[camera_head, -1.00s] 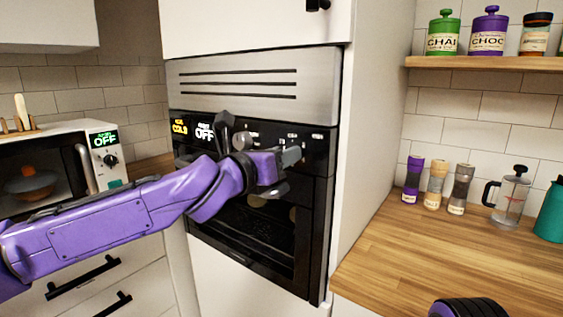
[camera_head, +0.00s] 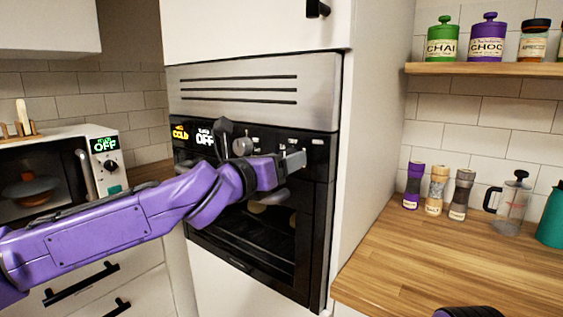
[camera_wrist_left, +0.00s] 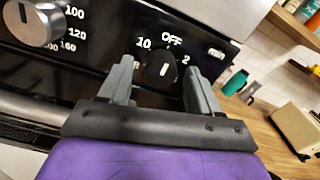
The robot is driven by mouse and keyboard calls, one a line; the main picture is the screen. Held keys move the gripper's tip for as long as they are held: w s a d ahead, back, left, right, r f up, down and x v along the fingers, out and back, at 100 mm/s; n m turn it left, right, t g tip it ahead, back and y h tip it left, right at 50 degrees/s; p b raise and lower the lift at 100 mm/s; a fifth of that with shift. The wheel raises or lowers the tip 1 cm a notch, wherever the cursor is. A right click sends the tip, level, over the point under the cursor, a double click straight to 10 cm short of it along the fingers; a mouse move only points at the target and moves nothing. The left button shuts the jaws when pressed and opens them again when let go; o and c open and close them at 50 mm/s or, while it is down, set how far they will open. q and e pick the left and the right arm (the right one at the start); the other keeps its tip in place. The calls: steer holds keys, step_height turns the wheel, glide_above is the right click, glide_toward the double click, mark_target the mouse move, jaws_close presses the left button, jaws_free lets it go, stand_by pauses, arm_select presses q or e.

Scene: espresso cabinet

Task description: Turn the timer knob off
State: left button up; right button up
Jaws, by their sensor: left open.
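The timer knob (camera_wrist_left: 160,70) is black and round with a short white pointer mark. In the left wrist view it sits on the oven's black panel under the OFF label, with 10 on its left and 2 on its right. The pointer looks near upright, toward OFF. My left gripper (camera_wrist_left: 157,66) is open, with one finger on each side of the knob; I cannot tell whether either finger touches it. In the head view my left gripper (camera_head: 290,173) is at the right part of the oven panel and hides the timer knob.
A silver temperature knob (camera_wrist_left: 34,22) is left of the timer knob. The oven display (camera_head: 194,135) reads COLD and OFF. The microwave (camera_head: 60,170) stands at left. Jars, shakers and a French press (camera_head: 512,203) are at right, beyond the cabinet side wall.

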arm_select(q)
steer(key=b+v, duration=0.2)
steer(key=v, duration=0.8)
steer(key=shift+s+a, duration=0.15)
